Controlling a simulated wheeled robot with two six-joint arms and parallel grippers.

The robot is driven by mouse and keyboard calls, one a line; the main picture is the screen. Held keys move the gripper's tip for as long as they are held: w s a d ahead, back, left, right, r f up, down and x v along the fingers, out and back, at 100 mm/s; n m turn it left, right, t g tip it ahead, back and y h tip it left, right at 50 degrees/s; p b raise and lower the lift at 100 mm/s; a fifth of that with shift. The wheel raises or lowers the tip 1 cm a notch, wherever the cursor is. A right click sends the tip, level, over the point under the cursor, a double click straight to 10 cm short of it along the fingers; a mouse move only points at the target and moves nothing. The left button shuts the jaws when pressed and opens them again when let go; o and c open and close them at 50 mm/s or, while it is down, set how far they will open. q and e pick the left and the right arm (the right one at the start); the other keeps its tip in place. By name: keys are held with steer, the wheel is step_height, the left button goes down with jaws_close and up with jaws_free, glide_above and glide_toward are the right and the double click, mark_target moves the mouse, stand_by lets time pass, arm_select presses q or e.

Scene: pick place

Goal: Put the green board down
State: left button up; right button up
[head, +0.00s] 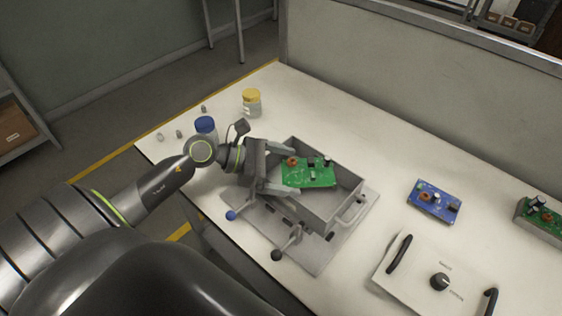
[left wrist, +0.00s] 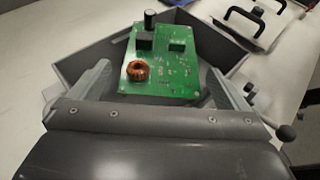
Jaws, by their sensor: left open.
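The green board (head: 312,174), with a copper coil and dark components, shows in the head view at the grey metal box (head: 345,186). In the left wrist view the board (left wrist: 172,80) lies ahead of my gripper, over the box's interior. I cannot tell whether the board rests on the box floor. My left gripper (head: 290,170) is open at the box's left side, with its fingers on either side of the board's near end. Gaps show between the fingers and the board in the left wrist view. My right gripper is not in view.
The box sits on a grey fixture plate (head: 328,250) with ball-ended levers. A blue board (head: 435,201) and a white panel with black handles (head: 410,275) lie to the right. A yellow-lidded jar (head: 251,103) and a blue-lidded jar (head: 206,128) stand behind my arm. The table's back middle is clear.

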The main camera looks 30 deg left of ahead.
arm_select(q)
steer(key=shift+s+a+r+p, duration=0.1)
steer(key=shift+r+p, duration=0.6)
steer(key=shift+p, duration=0.05)
steer(key=p+v, duration=0.1)
steer(key=v, duration=1)
steer(key=shift+s+a+p, duration=0.15)
steer(key=shift+a+p, duration=0.15)
steer(key=shift+p, duration=0.1)
